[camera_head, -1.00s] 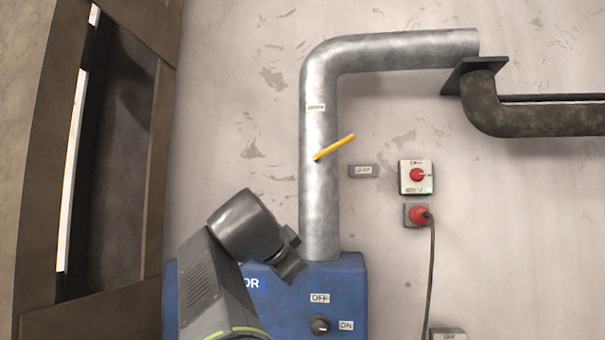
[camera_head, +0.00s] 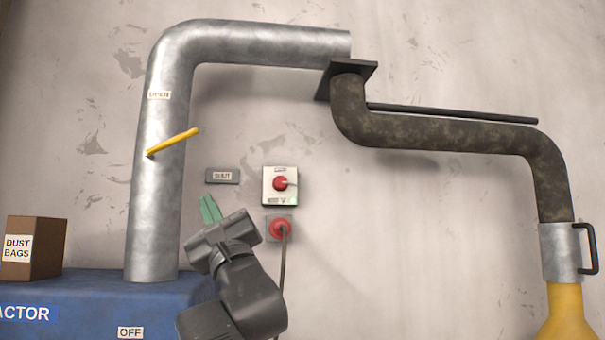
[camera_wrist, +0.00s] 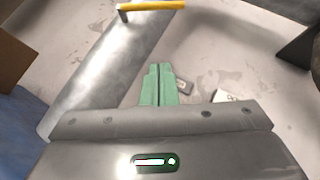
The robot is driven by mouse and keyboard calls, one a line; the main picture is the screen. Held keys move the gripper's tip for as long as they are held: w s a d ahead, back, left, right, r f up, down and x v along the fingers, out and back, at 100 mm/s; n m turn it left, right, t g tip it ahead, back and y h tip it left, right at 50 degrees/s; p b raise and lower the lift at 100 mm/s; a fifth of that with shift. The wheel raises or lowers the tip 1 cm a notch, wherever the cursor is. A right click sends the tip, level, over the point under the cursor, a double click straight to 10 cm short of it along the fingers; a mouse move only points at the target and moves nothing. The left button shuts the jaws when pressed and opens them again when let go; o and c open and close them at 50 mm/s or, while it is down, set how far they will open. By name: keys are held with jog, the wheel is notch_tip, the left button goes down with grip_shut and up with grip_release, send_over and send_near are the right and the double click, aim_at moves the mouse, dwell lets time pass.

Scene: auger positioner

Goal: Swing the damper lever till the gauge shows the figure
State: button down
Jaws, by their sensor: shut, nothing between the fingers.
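The yellow damper lever (camera_head: 174,142) sits on the grey metal duct (camera_head: 160,200), pivoting at its left end and tilted up to the right. It also shows at the top of the wrist view (camera_wrist: 152,6).
A dust bags box (camera_head: 34,247) stands on the blue extractor (camera_head: 90,290). A dark pipe (camera_head: 450,138) runs right to a yellow part (camera_head: 566,314).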

jog(key=w+a+r+p, duration=0.3)
jog(key=a+r+p, duration=0.2)
jog(key=r, duration=0.6)
jog(key=shift+a+y+p, duration=0.3)
jog(key=shift+a, duration=0.1)
jog(key=shift+r, duration=0.1)
